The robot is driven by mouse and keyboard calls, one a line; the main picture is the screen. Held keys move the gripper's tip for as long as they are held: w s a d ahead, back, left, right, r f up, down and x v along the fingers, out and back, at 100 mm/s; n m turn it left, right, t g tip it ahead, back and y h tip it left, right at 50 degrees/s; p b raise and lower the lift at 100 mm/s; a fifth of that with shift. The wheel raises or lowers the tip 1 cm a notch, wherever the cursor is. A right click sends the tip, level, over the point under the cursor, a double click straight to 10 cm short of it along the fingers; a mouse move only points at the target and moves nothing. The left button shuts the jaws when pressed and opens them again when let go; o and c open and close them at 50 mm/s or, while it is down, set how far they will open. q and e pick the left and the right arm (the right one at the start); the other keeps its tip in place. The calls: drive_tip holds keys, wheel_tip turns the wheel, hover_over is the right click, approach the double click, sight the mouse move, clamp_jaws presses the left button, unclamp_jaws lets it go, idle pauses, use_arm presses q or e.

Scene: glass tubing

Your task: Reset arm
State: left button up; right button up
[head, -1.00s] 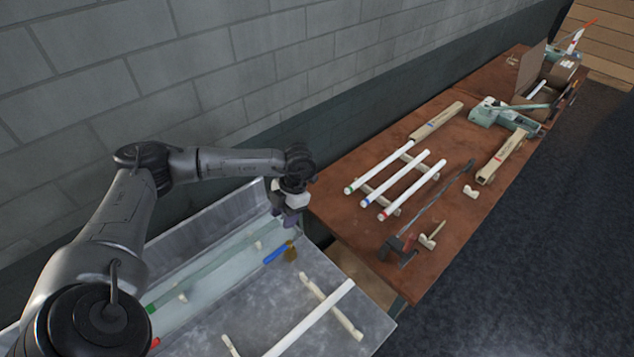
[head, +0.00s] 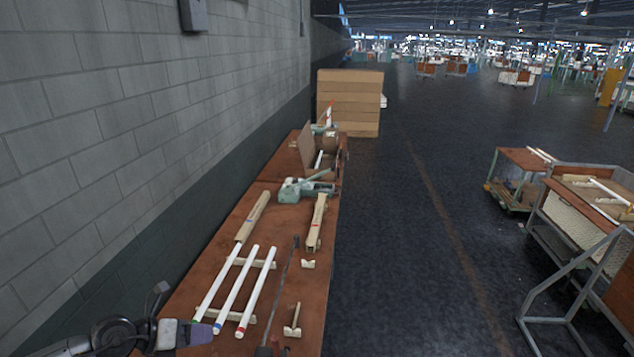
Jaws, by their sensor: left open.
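My left arm comes in at the bottom left corner of the head view. Its gripper (head: 197,333) is low in the picture, at the near left edge of the brown table (head: 190,298). It is open and I see nothing between its fingers. White tubes with coloured ends lie side by side on wooden supports on the table: one (head: 217,282) has its near end by the gripper, then a blue-ended tube (head: 237,290) and a red-ended tube (head: 258,292). I cannot tell whether the gripper touches the nearest tube. My right gripper is out of view.
A long thin rod (head: 286,285), small wooden blocks (head: 308,264) and a green tool (head: 300,189) lie on the table. A block wall (head: 90,130) runs along the left. Stacked boxes (head: 348,102) stand beyond. Dark floor (head: 420,250) is open to the right, with carts (head: 585,215) farther right.

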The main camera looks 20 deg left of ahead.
use_arm(q)
drive_tip(key=w+r+n+t+y, duration=0.2)
drive_tip(key=r+n+t+y, duration=0.4)
drive_tip(key=r+n, duration=0.3)
drive_tip(key=w+r+n+t+y, duration=0.2)
drive_tip(key=r+n+t+y, duration=0.3)
drive_tip(key=r+n+t, duration=0.3)
drive_tip(key=s+d+f+n+g+h, duration=0.1)
drive_tip(key=s+d+f+n+g, duration=0.45)
drive_tip(key=s+f+g, duration=0.35)
drive_tip(key=s+d+f+n+g, duration=0.45)
drive_tip(key=s+f+n, duration=0.2)
drive_tip(key=f, duration=0.45)
drive_tip(key=s+d+f+n+g+h, duration=0.1)
drive_tip(key=s+d+f+n+g, duration=0.15)
drive_tip(key=s+f, duration=0.55)
drive_tip(key=s+d+f+n+g+h, duration=0.1)
drive_tip(key=s+d+f+g, duration=0.2)
drive_tip(key=s+f, duration=0.5)
drive_tip(key=w+p+v, duration=0.2)
drive_tip(key=p+v, duration=1.5)
drive_tip(key=v, duration=0.1)
drive_tip(key=shift+w+d+r, duration=0.15)
drive_tip(key=shift+w+r, duration=0.05)
drive_tip(key=shift+r, duration=0.5)
